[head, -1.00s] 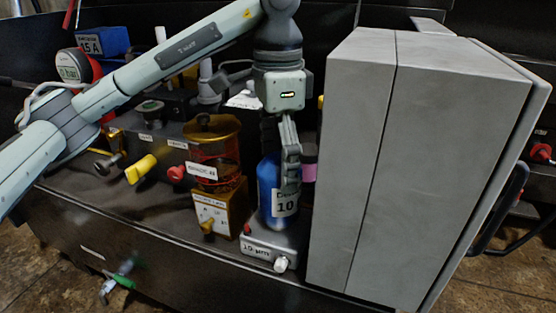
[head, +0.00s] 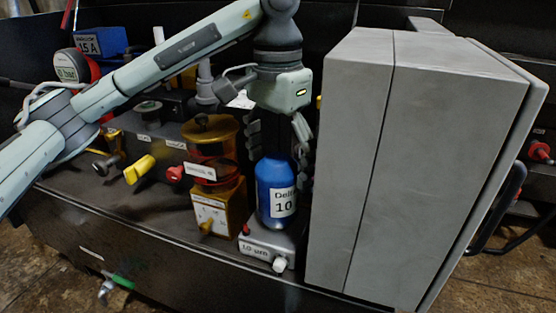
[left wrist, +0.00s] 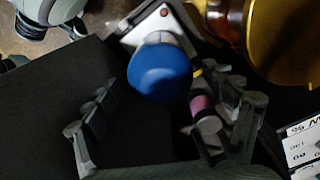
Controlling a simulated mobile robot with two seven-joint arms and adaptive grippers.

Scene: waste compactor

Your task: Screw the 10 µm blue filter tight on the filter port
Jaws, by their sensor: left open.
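The blue filter (head: 272,185), labelled "Delta 10", stands upright on the grey filter port block (head: 262,250), which carries a "10 µm" label. Whether its thread is tight cannot be seen. In the left wrist view the filter's round blue top (left wrist: 160,74) shows beyond the fingers, with the pale port block (left wrist: 150,28) behind it. My left gripper (head: 279,150) points down over the filter's top. Its fingers are spread, one to each side, and appear clear of it. The open fingers also show in the left wrist view (left wrist: 166,98).
An amber filter bowl (head: 211,150) on a yellow base (head: 218,207) stands close left of the filter. A large grey cabinet (head: 420,150) stands close on the right. A pink-banded cylinder (left wrist: 201,106) is near one finger. A yellow valve handle (head: 140,169) is farther left.

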